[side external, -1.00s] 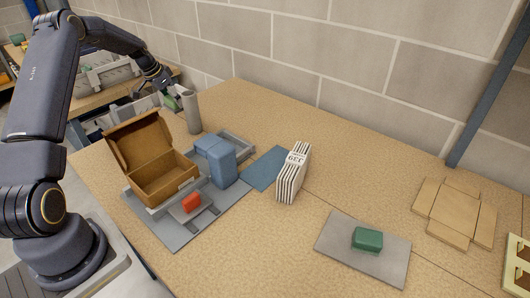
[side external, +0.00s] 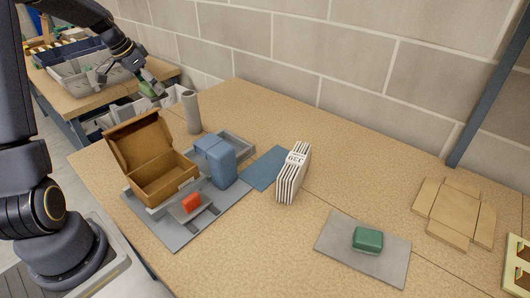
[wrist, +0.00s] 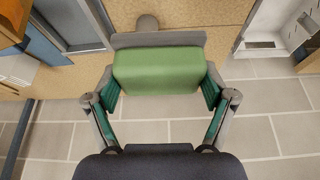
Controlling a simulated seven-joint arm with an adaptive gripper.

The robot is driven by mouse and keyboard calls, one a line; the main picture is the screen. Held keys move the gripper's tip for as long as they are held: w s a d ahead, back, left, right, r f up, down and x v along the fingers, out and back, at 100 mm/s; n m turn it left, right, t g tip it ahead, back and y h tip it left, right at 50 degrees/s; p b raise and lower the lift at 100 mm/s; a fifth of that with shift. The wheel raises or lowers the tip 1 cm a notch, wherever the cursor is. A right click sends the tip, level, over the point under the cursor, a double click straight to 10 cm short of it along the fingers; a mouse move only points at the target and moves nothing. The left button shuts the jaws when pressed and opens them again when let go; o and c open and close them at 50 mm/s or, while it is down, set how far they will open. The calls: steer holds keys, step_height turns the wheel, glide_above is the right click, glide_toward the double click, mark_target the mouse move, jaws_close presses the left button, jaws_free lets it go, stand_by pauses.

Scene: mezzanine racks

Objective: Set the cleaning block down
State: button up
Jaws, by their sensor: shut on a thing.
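My gripper (wrist: 159,100) is shut on a light green block with a grey strip along its far edge, which I take as the cleaning block (wrist: 158,70). The block also shows small and partly hidden by my fingers in the side view (side external: 149,90). There, my gripper appears near the back left of the table, close to the upright grey cylinder (side external: 191,112). In the wrist view, tiled floor shows below my fingers and the table edge lies behind the block. A darker green block (side external: 367,239) rests on a grey plate (side external: 335,236) at the table's front right.
White upright slabs (side external: 293,174) stand beside a blue mat (side external: 258,169). Grey bins (side external: 95,72) stand on another bench.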

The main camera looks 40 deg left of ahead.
steer(key=w+d+r+m+h, duration=0.15)
steer(key=w+d, duration=0.25)
steer(key=d, duration=0.6)
steer(key=m+g+h, duration=0.3)
steer(key=m, duration=0.8)
glide_above(267, 226)
steer(key=a, duration=0.2)
steer(key=shift+y, duration=0.25)
steer(key=f, duration=1.8)
steer(key=shift+s+d+f, duration=0.15)
steer(key=shift+s+d, duration=0.1)
steer(key=shift+d, duration=0.05)
steer(key=shift+f, duration=0.15)
steer(key=o, duration=1)
steer(key=shift+m, duration=0.25)
